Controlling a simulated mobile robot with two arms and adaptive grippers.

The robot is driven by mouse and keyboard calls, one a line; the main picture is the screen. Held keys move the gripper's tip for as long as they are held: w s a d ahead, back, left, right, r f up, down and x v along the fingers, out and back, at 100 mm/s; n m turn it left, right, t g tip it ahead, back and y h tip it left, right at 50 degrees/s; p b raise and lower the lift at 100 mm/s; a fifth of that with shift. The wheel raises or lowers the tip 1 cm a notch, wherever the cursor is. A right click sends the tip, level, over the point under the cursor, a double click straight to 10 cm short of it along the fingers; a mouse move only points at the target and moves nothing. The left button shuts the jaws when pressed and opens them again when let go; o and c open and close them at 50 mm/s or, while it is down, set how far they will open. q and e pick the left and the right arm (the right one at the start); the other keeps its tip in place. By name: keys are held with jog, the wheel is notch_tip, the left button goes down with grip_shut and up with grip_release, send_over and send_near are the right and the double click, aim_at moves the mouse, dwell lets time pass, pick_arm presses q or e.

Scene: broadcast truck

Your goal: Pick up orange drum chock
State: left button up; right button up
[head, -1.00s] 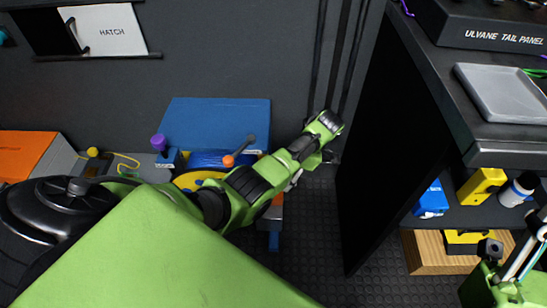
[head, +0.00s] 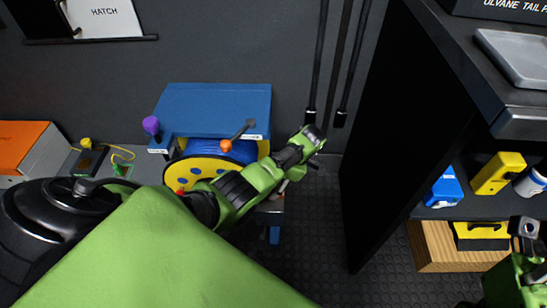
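I cannot make out the orange drum chock for certain.
A dark cabinet side panel (head: 385,150) stands right of my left gripper. An orange-topped box (head: 18,146) is at left. Ribbed floor between is clear.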

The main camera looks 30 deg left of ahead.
pick_arm(q)
jog(key=shift+s+a+f, duration=0.1)
jog(key=shift+a+f, duration=0.1)
jog(key=shift+f, duration=0.4)
jog(key=c, duration=1.3)
jog(key=shift+r, duration=0.15)
